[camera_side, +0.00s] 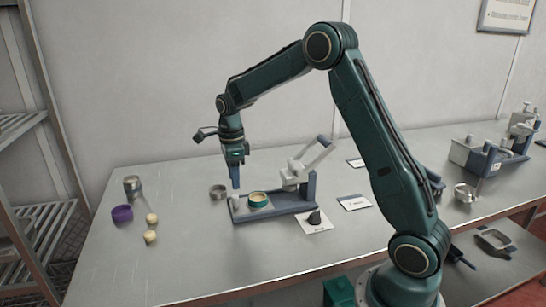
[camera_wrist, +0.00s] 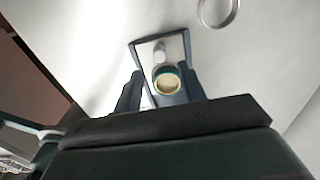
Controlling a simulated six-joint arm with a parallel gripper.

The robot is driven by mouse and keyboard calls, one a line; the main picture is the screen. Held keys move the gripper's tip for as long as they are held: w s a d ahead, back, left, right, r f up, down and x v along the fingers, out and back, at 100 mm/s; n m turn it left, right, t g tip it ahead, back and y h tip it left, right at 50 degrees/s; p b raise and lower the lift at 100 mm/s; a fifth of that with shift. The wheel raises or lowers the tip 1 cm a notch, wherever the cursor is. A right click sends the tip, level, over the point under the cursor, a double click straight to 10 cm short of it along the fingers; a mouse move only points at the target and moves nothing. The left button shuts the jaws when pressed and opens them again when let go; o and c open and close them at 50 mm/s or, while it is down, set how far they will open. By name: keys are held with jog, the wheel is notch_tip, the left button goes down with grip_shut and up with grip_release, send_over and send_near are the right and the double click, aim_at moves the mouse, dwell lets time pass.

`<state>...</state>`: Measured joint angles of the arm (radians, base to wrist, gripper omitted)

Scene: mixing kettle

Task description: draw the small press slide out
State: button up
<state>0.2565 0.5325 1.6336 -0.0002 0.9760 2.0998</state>
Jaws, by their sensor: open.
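The small press (camera_side: 304,190) stands mid-table in the side view, with a blue-grey base and a pale lever raised at a slant. Its slide is a light plate at the left part of the base. On it are a small pale knob (camera_side: 235,203) at the left end and a green ring with cream filling (camera_side: 258,199). The knob (camera_wrist: 160,52) and filled ring (camera_wrist: 167,82) also show in the wrist view. My gripper (camera_side: 235,184) points down above the knob end, open and empty. In the wrist view its fingers flank the slide area. Contact cannot be told.
A metal ring (camera_side: 218,191) lies just left of the press. A metal cup (camera_side: 132,186), purple ring (camera_side: 122,213) and two cream balls (camera_side: 151,218) are farther left. A black cone-like piece (camera_side: 314,219) stands on a card in front. The front left table is clear.

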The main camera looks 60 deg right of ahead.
notch_tip(320, 180, up, 6)
jog(key=shift+r, duration=0.25)
dwell(0.5)
jog(key=s+a+r+n+t, duration=0.1)
jog(key=s+a+r+n, duration=0.35)
jog(key=s+n, duration=0.25)
jog(key=s+a+r+n+t, duration=0.2)
jog(key=s+a+r+n, duration=0.25)
jog(key=s+n, duration=0.3)
jog(key=s+a+f+n+t, duration=0.2)
jog(key=s+a+n, duration=0.1)
jog(key=s+n, duration=0.9)
jog(key=shift+s+a+t, duration=0.15)
jog(key=shift+s+t, duration=0.15)
jog(key=shift+s, duration=1.1)
jog(key=shift+n, duration=0.25)
